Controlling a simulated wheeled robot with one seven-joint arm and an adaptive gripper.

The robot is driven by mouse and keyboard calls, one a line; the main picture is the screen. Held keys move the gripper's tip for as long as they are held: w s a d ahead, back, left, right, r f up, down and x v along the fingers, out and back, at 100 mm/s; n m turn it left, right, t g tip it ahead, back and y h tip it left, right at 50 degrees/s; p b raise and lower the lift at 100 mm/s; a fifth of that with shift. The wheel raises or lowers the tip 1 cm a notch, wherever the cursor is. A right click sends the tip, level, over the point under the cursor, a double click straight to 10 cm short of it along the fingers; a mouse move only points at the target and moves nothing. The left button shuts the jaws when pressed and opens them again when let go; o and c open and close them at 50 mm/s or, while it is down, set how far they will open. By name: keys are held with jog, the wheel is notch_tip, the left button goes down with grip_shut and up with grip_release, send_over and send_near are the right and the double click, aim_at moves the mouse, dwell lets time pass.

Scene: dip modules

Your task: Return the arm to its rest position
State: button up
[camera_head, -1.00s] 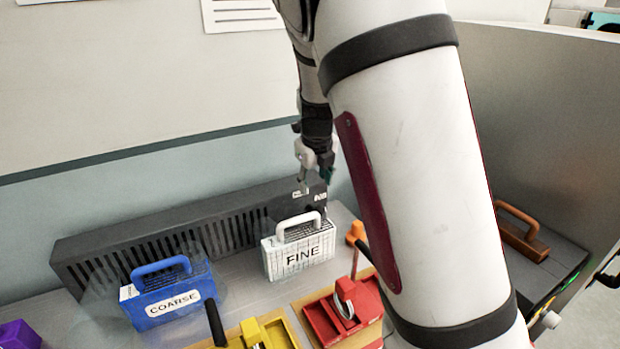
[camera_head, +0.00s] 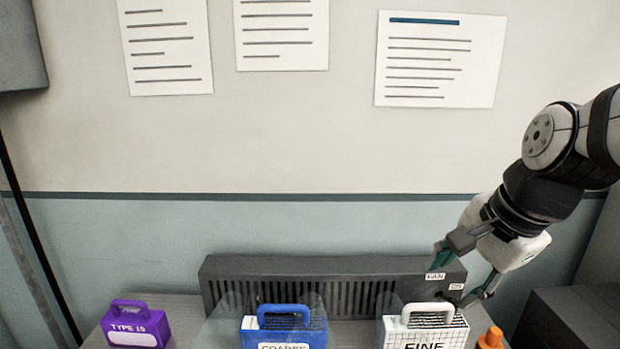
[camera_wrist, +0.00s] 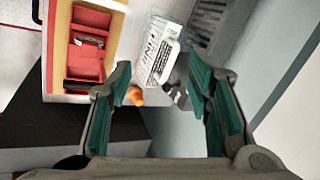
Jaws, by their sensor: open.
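My gripper (camera_head: 458,272) is on the right in the head view, up in front of the right end of the dark vented fan unit (camera_head: 300,290). Its fingers are apart with nothing between them. In the wrist view my gripper (camera_wrist: 168,100) shows two green-padded fingers spread wide. The white module marked FINE (camera_head: 424,330) stands below and left of it, apart from the fingers. The same module also shows in the wrist view (camera_wrist: 155,55), beyond the fingertips. My arm reaches in from the right edge.
A blue module marked COARSE (camera_head: 284,322) and a purple module (camera_head: 135,325) stand to the left. An orange knob (camera_head: 490,338) is below my gripper. A red and yellow fixture (camera_wrist: 85,45) shows in the wrist view.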

jog(key=s+a+r+n+t+h, duration=0.1)
jog(key=s+a+n, duration=0.1)
jog(key=s+n, duration=1)
jog(key=shift+s+a+r+n, duration=0.25)
jog(key=shift+s+n, duration=0.15)
jog(key=shift+n, duration=0.6)
